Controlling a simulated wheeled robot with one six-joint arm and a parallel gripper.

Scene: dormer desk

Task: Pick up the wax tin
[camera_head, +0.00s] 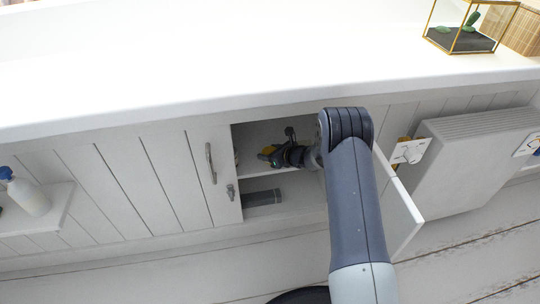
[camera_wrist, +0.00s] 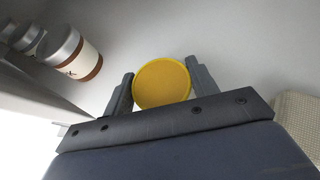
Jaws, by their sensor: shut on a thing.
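The wax tin (camera_wrist: 162,84) is a round yellow tin. In the wrist view it sits between the two fingers of my gripper (camera_wrist: 161,88), which is shut on it. In the head view my gripper (camera_head: 273,153) is inside the open cupboard, at the upper compartment. I cannot tell whether the tin still touches the shelf.
A brown and white jar (camera_wrist: 75,57) stands left of the fingers. A woven item (camera_wrist: 299,120) lies at the right. A dark box (camera_head: 262,198) lies in the lower compartment. The open cupboard door (camera_head: 402,205) stands right of my arm. A radiator (camera_head: 470,160) is farther right.

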